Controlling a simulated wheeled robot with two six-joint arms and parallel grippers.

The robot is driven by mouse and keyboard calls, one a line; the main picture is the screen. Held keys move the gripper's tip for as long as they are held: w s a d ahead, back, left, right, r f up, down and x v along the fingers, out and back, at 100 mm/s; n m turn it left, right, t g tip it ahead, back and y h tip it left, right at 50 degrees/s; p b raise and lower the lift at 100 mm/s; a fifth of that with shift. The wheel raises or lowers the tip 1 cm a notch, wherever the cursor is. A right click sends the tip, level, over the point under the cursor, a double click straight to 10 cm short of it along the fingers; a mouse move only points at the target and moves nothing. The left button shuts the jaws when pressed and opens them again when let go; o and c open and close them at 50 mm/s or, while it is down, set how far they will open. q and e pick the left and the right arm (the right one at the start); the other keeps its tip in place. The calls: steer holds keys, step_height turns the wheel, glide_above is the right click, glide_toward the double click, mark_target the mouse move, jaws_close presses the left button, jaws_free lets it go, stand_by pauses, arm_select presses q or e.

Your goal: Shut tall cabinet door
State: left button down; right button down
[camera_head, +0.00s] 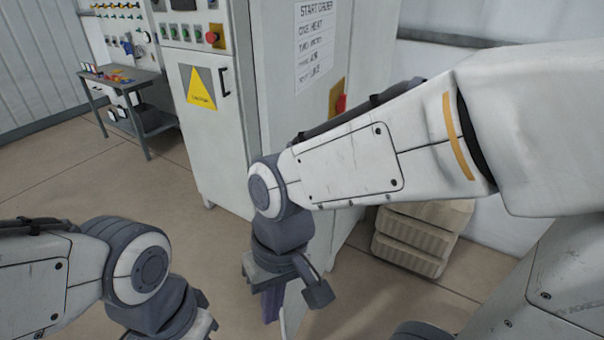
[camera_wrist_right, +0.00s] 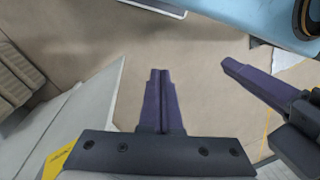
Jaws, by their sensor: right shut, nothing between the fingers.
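The tall grey cabinet (camera_head: 205,140) stands at the centre of the head view. Its front carries a yellow caution sign (camera_head: 199,87) and a dark handle (camera_head: 225,80). A pale face with a posted sheet adjoins it to the right; my right arm hides much of it. I cannot tell how far the door stands open. My right gripper (camera_head: 288,297) is low in front of this pale face, shut and empty; its fingers show in the right wrist view (camera_wrist_right: 160,88). A pale panel edge (camera_wrist_right: 85,112) is left of them, apart. My left gripper (camera_head: 195,325) is partly cut off below.
A grey bench (camera_head: 120,75) with small items stands at the back left. Stacked beige crates (camera_head: 415,240) stand by the wall, right of the cabinet. A red switch (camera_head: 340,103) is on the pale face.

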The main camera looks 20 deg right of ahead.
steer(key=w+d+r+m+t+y+p, duration=0.1)
steer(key=w+d+r+m+y, duration=0.15)
steer(key=w+d+m, duration=0.45)
steer(key=w+d+r+m+t+y+p, duration=0.15)
steer(key=w+r+m, duration=0.3)
steer(key=m, duration=0.45)
steer(key=w+d+r+m+t+p, duration=0.1)
steer(key=w+d+r+m+t, duration=0.15)
steer(key=d+m, duration=0.45)
steer(key=w+d+r+m+t, duration=0.25)
steer(key=d+m, duration=0.35)
steer(key=d, duration=0.3)
steer(key=r+p+x, duration=0.1)
steer(key=x, duration=0.5)
steer(key=w+a+r+p+x, duration=0.1)
steer(key=p+x, duration=0.1)
steer(key=x, duration=0.5)
steer(key=shift+w+a+f+g, duration=0.2)
steer(key=shift+w+a+g, duration=0.05)
steer(key=shift+a+g, duration=0.15)
